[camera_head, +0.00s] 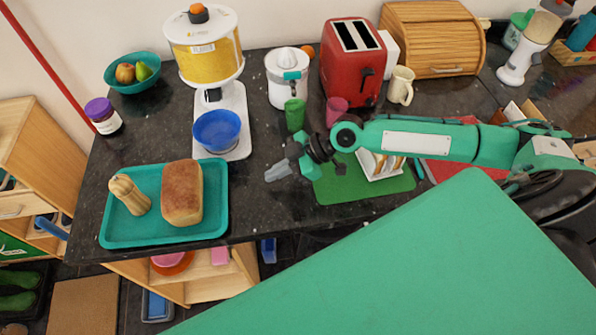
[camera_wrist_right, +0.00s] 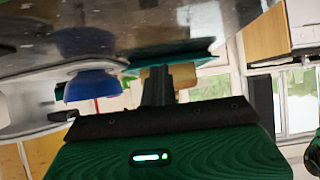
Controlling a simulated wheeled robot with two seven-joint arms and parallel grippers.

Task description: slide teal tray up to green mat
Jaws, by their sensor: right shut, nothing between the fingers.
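The teal tray (camera_head: 150,237) lies on the dark counter at the left, near its front edge. A bread loaf (camera_head: 182,193) and a wooden mill (camera_head: 130,195) stand on it. The green mat (camera_head: 345,190) lies to the right, with a clear gap of counter between them; my right arm partly covers it. My right gripper (camera_head: 279,171) is shut and empty over that gap, nearer the mat's left edge. Its dark fingers (camera_wrist_right: 158,86) also show in the right wrist view, where a teal edge (camera_wrist_right: 185,52) appears behind them. My left gripper is not in view.
A white dispenser with a blue bowl (camera_head: 217,130) stands behind the gap. A green cup (camera_head: 295,114), a juicer (camera_head: 288,77) and a red toaster (camera_head: 353,62) stand at the back. A white rack with toast (camera_head: 378,165) sits on the mat.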

